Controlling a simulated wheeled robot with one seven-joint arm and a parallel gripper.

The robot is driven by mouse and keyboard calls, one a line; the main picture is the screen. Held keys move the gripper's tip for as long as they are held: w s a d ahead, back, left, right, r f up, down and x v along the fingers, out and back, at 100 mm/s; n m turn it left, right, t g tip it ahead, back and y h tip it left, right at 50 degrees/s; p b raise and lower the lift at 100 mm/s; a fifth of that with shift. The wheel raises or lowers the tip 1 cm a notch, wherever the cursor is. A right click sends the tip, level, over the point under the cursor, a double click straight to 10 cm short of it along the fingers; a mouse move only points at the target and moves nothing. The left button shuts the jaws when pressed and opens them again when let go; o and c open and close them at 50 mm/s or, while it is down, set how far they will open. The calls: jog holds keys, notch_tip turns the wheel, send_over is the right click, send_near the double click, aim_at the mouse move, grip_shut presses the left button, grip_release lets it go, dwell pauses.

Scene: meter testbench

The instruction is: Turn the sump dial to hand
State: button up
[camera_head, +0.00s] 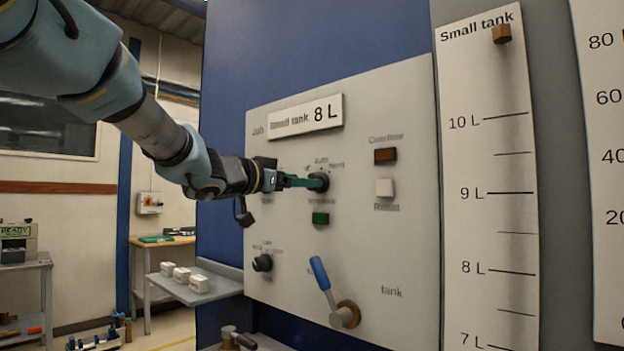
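A dark round dial (319,182) with small labels above it sits on the upper part of the grey control panel (400,240). The labels are too small to read surely; one to its right looks like "Hand". My gripper (303,182) reaches in from the left, its green fingers pointing at the dial and meeting it in the picture. The fingers look close together, but whether they grip the dial cannot be told. A second dark dial (263,263) sits at the lower left of the panel. My gripper hides part of the panel's labels.
A green button (320,218) lies just below the dial. A brown lamp (385,155) and a white button (384,187) are to the right. A blue-handled lever (322,275) projects below. A grey shelf (218,291) with white boxes stands at the left.

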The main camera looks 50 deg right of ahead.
aim_at(322, 176)
jog(key=shift+s+d+p, duration=0.1)
jog(key=shift+d+p, duration=0.25)
jog(key=shift+d, duration=1.9)
grip_shut()
